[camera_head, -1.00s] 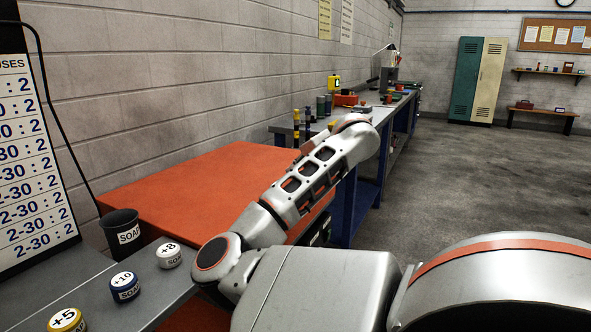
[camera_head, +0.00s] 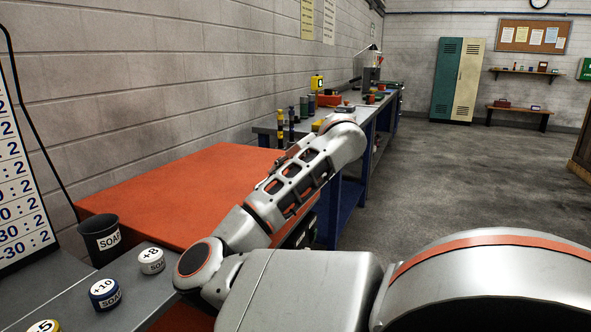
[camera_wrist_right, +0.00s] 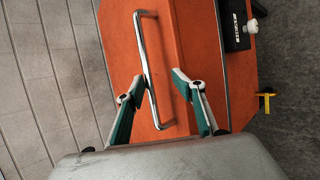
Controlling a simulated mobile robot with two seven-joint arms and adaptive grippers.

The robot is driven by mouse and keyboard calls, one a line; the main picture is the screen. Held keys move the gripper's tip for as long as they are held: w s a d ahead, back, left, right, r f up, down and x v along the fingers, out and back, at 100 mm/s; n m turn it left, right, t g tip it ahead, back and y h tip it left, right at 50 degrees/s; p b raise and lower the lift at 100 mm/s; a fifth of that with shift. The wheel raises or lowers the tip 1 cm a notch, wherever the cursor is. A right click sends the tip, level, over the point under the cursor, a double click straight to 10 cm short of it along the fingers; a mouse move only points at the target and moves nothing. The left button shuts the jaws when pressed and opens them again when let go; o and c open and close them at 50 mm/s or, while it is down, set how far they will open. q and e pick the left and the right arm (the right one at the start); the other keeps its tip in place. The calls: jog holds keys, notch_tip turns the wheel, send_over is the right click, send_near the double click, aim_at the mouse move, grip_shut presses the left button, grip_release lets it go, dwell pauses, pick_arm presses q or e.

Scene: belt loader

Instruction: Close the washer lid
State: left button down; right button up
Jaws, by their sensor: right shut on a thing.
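The orange washer (camera_head: 200,185) stands along the wall in the head view, its broad top looking flat; I cannot tell from here whether the lid is fully down. In the right wrist view the orange panel (camera_wrist_right: 185,30) carries a chrome bar handle (camera_wrist_right: 147,58). My right gripper (camera_wrist_right: 159,82) has its green-padded fingers on either side of this handle and is shut on it, though the fingers look spread in the picture. My right arm reaches across the washer's right side in the head view, where its gripper is hidden. My left gripper is in no view.
A grey shelf with a black soap cup (camera_head: 101,239) and soap tins (camera_head: 105,293) is at lower left, beside a dose board (camera_head: 22,190). A blue workbench (camera_head: 345,205) with several items stands behind the washer. The floor (camera_head: 460,180) at right is clear.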

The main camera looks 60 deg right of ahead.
jog(key=v, duration=1)
jog(key=shift+s, duration=0.2)
jog(key=shift+d+r, duration=0.1)
jog(key=shift+r, duration=0.05)
